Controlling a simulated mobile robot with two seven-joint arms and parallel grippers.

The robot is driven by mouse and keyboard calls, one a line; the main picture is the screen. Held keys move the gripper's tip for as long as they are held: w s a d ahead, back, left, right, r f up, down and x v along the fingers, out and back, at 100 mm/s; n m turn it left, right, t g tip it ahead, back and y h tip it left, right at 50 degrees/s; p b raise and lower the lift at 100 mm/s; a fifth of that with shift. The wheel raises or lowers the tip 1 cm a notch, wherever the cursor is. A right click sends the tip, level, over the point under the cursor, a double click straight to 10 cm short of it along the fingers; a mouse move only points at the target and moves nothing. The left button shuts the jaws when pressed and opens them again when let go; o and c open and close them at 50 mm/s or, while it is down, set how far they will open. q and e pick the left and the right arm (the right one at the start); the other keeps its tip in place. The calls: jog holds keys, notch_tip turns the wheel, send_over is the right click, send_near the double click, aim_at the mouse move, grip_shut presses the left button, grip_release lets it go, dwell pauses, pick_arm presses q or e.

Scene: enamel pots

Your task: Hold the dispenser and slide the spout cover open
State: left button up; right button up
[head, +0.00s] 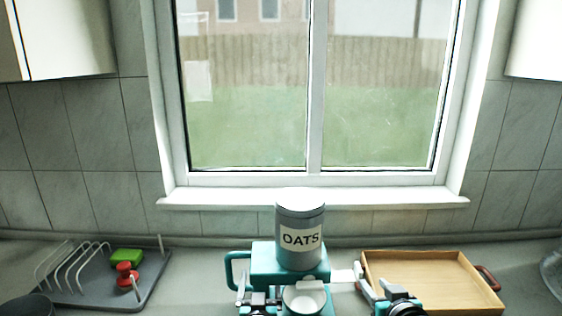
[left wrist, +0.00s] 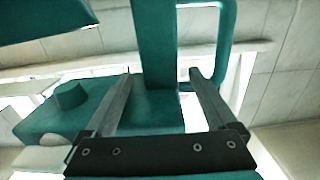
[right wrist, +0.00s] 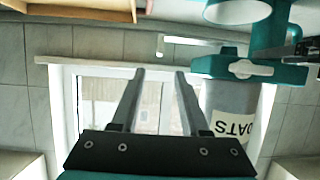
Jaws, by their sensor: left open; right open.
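The dispenser has a teal body (head: 262,257) with a loop handle (head: 229,270) on its left and a grey canister (head: 300,250) labelled OATS on top. A pale flat tab (head: 342,275) sticks out at its right side and seems to be the spout cover; it also shows in the right wrist view (right wrist: 190,41). My left gripper (left wrist: 160,73) is open in front of the handle side, with teal parts between and behind its fingers; contact is unclear. My right gripper (right wrist: 160,72) is open and empty, to the right of the dispenser, its fingers apart from the tab.
A teal cup with a white inside (head: 304,299) stands in front of the dispenser. A wooden tray (head: 425,283) lies close on the right, near my right gripper. A grey dish rack (head: 75,290) with a green block (head: 127,256) and a red item (head: 126,275) is at the left.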

pick_arm(q)
jog(key=shift+s, duration=5.45)
notch_tip(320, 180, up, 6)
jog(key=p, duration=0.3)
jog(key=shift+s+d, duration=0.15)
jog(key=shift+s, duration=0.05)
jog(key=shift+r, duration=0.1)
